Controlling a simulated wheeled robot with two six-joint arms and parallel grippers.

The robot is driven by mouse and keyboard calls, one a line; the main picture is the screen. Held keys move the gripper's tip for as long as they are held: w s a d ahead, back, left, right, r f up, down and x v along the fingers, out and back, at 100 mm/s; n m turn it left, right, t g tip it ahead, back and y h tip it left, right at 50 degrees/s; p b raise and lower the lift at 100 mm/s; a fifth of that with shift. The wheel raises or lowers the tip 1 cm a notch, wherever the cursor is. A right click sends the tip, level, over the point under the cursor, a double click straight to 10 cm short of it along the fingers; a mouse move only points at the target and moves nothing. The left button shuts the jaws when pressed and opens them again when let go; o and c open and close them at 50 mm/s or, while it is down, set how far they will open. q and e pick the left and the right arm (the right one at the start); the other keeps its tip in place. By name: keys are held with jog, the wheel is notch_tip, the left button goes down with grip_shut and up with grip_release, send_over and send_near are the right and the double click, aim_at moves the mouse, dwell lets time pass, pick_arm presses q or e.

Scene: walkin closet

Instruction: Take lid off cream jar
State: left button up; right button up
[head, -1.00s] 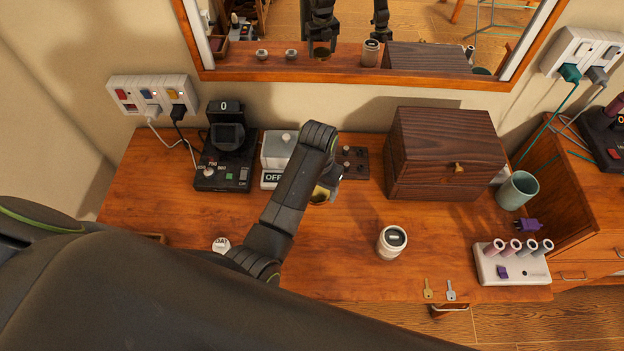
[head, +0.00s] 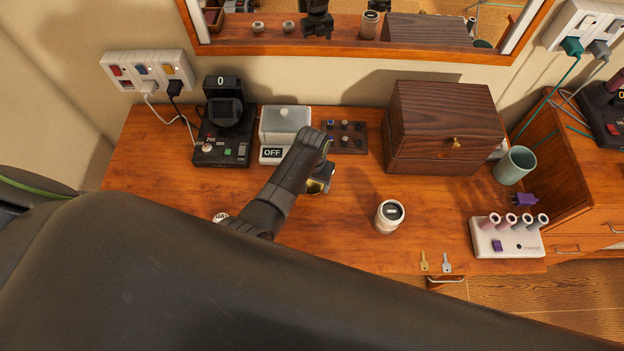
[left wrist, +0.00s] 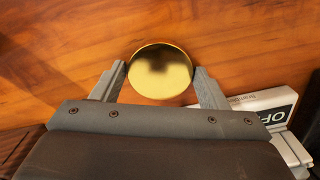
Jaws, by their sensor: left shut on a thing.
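A round, shiny gold lid (left wrist: 160,71) lies between the two fingertips of my left gripper (left wrist: 161,80) in the left wrist view, and the gripper is shut on it. In the head view my left gripper (head: 322,176) points down over the desk, with the gold lid (head: 315,187) partly showing under it. My right gripper is not in view.
A white scale-like box marked OFF (head: 285,125) and a knobbed dark panel (head: 347,138) sit behind. A wooden box (head: 440,130) stands back right.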

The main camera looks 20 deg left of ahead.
aim_at(312, 184)
pick_arm(q)
jog(key=shift+f, duration=0.15)
jog(key=o, duration=1.1)
jog(key=shift+r, duration=0.6)
notch_tip(312, 184, up, 11)
jog(key=shift+r, duration=0.1)
